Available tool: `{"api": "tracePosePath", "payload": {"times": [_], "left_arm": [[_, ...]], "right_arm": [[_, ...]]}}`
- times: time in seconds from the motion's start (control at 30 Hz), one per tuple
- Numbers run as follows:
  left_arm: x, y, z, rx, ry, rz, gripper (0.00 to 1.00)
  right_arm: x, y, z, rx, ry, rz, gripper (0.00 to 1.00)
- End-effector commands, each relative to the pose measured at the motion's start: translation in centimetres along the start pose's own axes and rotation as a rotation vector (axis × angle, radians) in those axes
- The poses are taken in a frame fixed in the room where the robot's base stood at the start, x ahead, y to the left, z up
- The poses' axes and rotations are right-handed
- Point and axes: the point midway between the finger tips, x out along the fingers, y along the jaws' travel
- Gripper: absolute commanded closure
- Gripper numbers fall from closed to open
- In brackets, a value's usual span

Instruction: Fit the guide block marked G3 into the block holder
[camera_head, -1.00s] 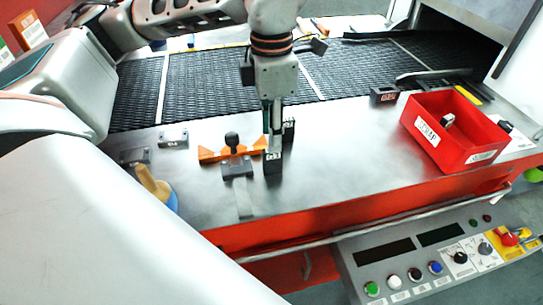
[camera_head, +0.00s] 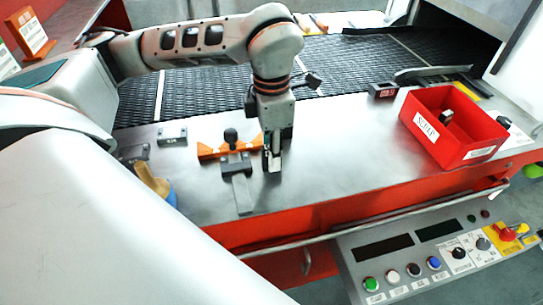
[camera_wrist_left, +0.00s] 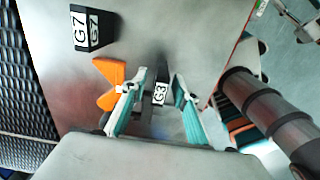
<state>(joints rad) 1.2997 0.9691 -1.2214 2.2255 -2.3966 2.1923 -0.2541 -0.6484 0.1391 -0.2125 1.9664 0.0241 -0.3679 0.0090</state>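The guide block G3 (camera_head: 274,166) is a dark block with a white label, standing on the metal table. In the left wrist view the G3 block (camera_wrist_left: 160,93) shows between the fingertips, with gaps on both sides. My left gripper (camera_head: 272,158) points down over it; its teal-padded fingers (camera_wrist_left: 160,80) are open. Just left of it is what looks like the block holder (camera_head: 236,166), a grey fixture with a black knob and an orange bracket (camera_head: 208,152). The orange part (camera_wrist_left: 110,82) also shows in the left wrist view. My right gripper is not in view.
Grey blocks (camera_head: 172,136) lie left, and a dark block (camera_head: 383,91) is at the back. A red scrap bin (camera_head: 470,150) stands right. The table's centre-right is clear.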

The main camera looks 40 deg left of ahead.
Motion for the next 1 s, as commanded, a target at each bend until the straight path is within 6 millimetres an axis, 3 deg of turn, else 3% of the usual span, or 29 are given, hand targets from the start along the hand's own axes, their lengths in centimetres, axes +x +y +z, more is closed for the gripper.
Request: {"api": "tracePosePath", "payload": {"times": [0.03, 0.1, 0.63, 0.77, 1.0], "left_arm": [[0.0, 0.0, 0.0, 0.0, 0.0, 0.0, 0.87], [0.0, 0.0, 0.0, 0.0, 0.0, 0.0, 1.0], [-1.0, 0.1, 0.1, 0.0, -0.002, 0.002, 1.0], [-2.8, 0.1, 0.1, -0.001, -0.004, 0.003, 1.0], [-9.2, 0.1, 0.1, -0.001, -0.007, 0.005, 1.0]], "right_arm": [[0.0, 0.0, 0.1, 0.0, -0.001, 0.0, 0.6], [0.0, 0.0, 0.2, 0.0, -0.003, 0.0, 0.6], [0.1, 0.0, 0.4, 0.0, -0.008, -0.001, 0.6], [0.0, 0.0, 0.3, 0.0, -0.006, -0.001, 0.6], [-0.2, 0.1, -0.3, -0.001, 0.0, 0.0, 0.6]]}}
